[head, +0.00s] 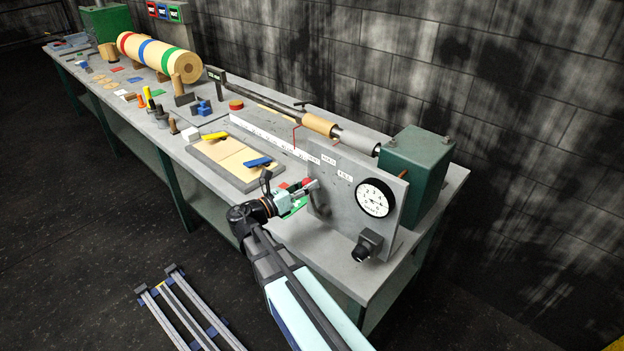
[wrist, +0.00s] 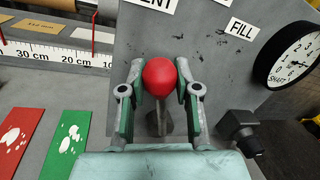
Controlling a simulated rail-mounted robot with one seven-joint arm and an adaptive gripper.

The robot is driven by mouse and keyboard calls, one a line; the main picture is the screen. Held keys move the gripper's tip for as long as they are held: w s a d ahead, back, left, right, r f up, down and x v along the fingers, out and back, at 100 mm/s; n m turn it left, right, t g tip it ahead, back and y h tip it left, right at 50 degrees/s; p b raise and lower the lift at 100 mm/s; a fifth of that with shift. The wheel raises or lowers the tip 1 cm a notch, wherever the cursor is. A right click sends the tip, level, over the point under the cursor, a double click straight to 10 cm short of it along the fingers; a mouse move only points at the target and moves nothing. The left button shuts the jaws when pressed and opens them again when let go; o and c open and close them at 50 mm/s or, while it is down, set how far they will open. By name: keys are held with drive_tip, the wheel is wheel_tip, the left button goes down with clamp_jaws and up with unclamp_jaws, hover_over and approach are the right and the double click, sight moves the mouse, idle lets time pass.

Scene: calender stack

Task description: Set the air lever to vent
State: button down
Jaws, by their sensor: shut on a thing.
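The air lever has a red ball knob (wrist: 160,77) on a grey stem (wrist: 161,120), in front of a grey upright panel (wrist: 215,60). My gripper (wrist: 160,88) is shut on the knob, with one green-and-grey finger on each side. In the head view my gripper (head: 302,192) is at the panel's left face and mostly covers the lever; the panel (head: 390,222) carries small white labels.
A round white dial (head: 375,197) and a black fitting (head: 367,245) are on the panel, right of my gripper. A dark green box (head: 417,160) stands behind it. Red and green cards (wrist: 68,142) lie on the bench.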

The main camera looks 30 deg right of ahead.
drive_tip(key=shift+w+a+f+n+p, duration=0.15)
drive_tip(key=shift+w+n+p, duration=0.25)
drive_tip(key=shift+n+p, duration=0.1)
drive_tip(key=shift+w+a+f+n+p, duration=0.1)
drive_tip(key=shift+w+f+n+p, duration=0.05)
drive_tip(key=shift+w+n+p, duration=0.3)
drive_tip(key=c, duration=0.8)
unclamp_jaws()
drive_tip(key=shift+s+a+f, duration=0.1)
drive_tip(key=shift+a, duration=0.05)
drive_tip(key=v, duration=1.1)
drive_tip(key=shift+a+f, duration=0.2)
drive_tip(key=shift+a, duration=0.15)
drive_tip(key=shift+s, duration=0.15)
